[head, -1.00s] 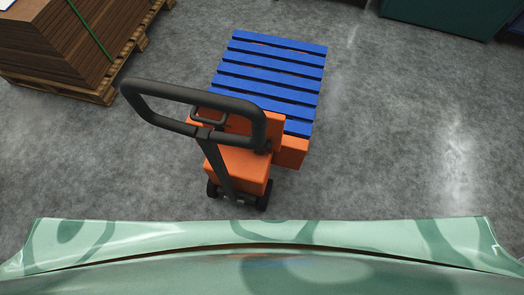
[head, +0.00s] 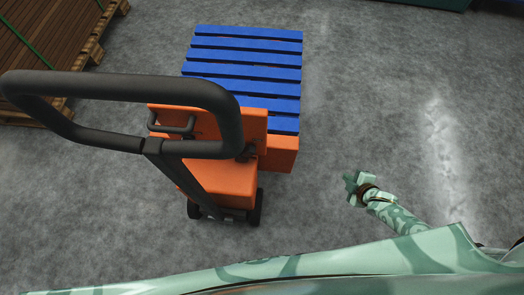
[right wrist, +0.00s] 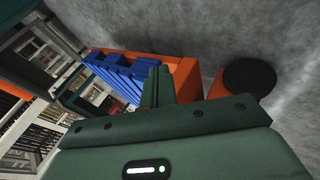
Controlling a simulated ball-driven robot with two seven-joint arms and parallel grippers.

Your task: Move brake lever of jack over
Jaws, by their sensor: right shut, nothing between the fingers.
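The orange pallet jack (head: 215,178) stands left of centre in the head view, with a large black loop handle (head: 120,83) tilted toward me. A small dark part (head: 249,151) sits at the right side of its orange body; I cannot tell whether it is the brake lever. My right gripper (head: 354,184) is shut and empty, over the floor to the right of the jack and apart from it. In the right wrist view its fingers (right wrist: 157,86) overlap the orange body (right wrist: 187,75) behind them. My left gripper is not in view.
A blue slatted platform (head: 245,72) lies beyond the jack. A wooden pallet with stacked brown boards (head: 45,45) stands at the upper left. A black round part (right wrist: 248,77) shows right of the fingers in the wrist view. The grey floor (head: 385,100) at right is clear.

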